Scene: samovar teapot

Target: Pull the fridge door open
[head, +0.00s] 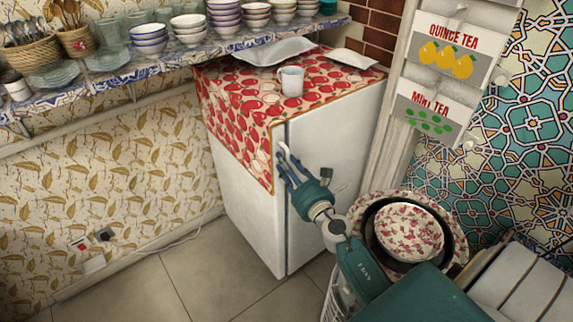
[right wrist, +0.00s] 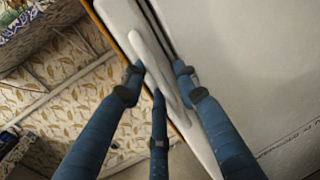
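The white fridge (head: 330,140) stands in the middle of the head view, with its door on the right face and looking closed. A pale upright handle (head: 284,150) sits near the door's left edge. My right gripper (head: 290,171) is at this handle. In the right wrist view, the handle (right wrist: 148,50) runs between the blue fingers of the right gripper (right wrist: 158,75). Fingers lie on both sides of it, and the right fingertip looks apart from it. Firm contact cannot be told. My left gripper is in neither view.
A shelf with bowls (head: 150,38) runs along the left wall. A floral bowl (head: 408,232) is close on the right. Tiled floor (head: 205,275) is clear at the front left.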

